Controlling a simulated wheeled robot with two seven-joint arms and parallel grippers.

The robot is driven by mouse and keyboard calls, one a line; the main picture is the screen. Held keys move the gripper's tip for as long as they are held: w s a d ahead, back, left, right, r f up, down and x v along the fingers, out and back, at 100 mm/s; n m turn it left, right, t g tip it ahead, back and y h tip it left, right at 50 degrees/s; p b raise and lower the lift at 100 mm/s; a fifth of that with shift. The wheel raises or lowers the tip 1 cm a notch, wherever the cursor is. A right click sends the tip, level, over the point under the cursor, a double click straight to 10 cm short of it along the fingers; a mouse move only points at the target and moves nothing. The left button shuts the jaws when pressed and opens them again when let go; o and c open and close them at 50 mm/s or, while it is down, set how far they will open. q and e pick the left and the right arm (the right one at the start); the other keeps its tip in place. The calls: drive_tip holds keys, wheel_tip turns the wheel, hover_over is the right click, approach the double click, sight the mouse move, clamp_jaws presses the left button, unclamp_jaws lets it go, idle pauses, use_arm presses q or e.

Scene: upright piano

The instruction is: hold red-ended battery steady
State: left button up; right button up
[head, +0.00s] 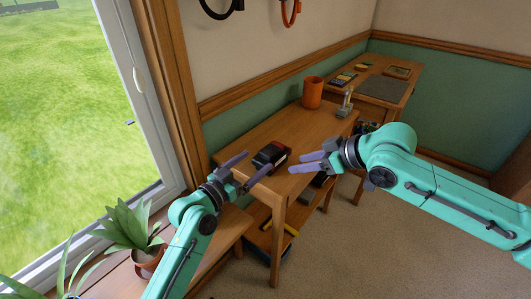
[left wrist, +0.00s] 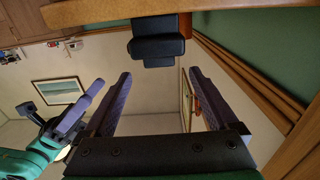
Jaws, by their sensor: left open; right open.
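The battery (head: 271,155), a dark block with some red on it, sits on the wooden table near its front left edge. My left gripper (head: 257,161) is open just in front of it, with its fingertips pointing at it. My right gripper (head: 295,162) is open and empty to the right of the battery, fingers pointing left. It also shows at the left of the left wrist view (left wrist: 88,108).
An orange cup (head: 312,92) and a small metallic item (head: 345,103) stand at the table's (head: 300,127) back. A lower shelf holds several items. A potted plant (head: 130,228) stands by the window at left. A second desk (head: 400,75) is behind. Bare tabletop lies behind the battery.

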sight(272, 147)
use_arm(q)
drive_tip(key=x, duration=0.9)
clamp_jaws()
use_arm(e)
clamp_jaws()
use_arm(q)
drive_tip(key=shift+s+f, duration=0.1)
idle(1.2)
